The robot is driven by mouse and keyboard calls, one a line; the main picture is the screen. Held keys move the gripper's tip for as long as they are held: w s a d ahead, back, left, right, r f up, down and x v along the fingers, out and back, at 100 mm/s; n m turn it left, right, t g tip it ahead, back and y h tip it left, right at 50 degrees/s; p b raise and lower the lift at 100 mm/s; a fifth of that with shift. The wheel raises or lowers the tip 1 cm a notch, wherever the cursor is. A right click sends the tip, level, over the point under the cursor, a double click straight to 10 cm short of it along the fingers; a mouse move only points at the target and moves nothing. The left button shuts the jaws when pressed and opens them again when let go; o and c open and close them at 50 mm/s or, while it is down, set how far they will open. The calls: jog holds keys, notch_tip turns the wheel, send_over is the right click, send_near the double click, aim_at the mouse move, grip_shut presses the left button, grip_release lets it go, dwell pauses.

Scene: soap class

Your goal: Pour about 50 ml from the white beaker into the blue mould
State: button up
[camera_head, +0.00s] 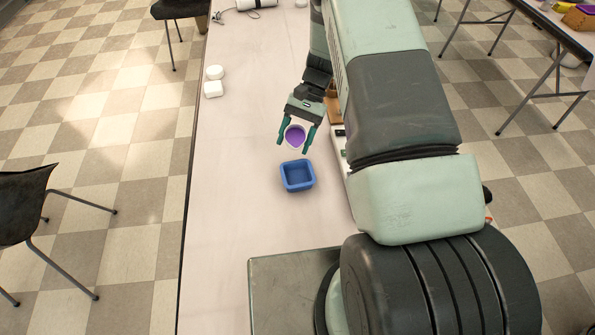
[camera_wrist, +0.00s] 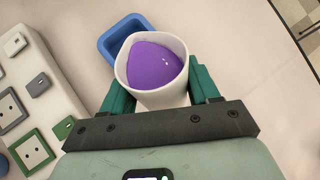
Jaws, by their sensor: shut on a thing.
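My gripper (camera_head: 297,134) is shut on the white beaker (camera_wrist: 151,98), with one green finger on each side of it. Purple liquid (camera_wrist: 155,68) fills much of the beaker; it also shows in the head view (camera_head: 295,136). The blue mould (camera_head: 298,176) sits on the table just in front of the beaker, towards my base. In the wrist view the mould (camera_wrist: 112,42) is partly hidden behind the beaker. The part of its inside that shows looks empty. The beaker's exact tilt and height above the table are hard to tell.
Two white pieces (camera_head: 213,81) lie at the table's left edge. In the wrist view a pale board (camera_wrist: 30,95) with several square pieces lies left of the beaker. A white cylinder (camera_head: 254,4) lies at the far end. The table (camera_head: 235,215) left of the mould is clear.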

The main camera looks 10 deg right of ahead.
jog(key=shift+s+r+t, duration=0.3)
jog(key=shift+r+t, duration=0.15)
jog(key=shift+t, duration=0.05)
jog(key=shift+s, duration=0.1)
jog(key=shift+s+r+t, duration=0.2)
jog(key=shift+r+t, duration=0.1)
jog(key=shift+t, duration=0.1)
jog(key=shift+n, duration=0.3)
jog(key=shift+s+f+t, duration=0.1)
jog(key=shift+s+t, duration=0.05)
jog(key=shift+t, duration=0.65)
jog(key=shift+f+n+t+h, duration=0.1)
jog(key=shift+n+t+h, duration=0.2)
jog(key=shift+t, duration=0.4)
jog(key=shift+f+t, duration=0.4)
jog(key=shift+t, duration=0.5)
jog(key=shift+w, duration=0.2)
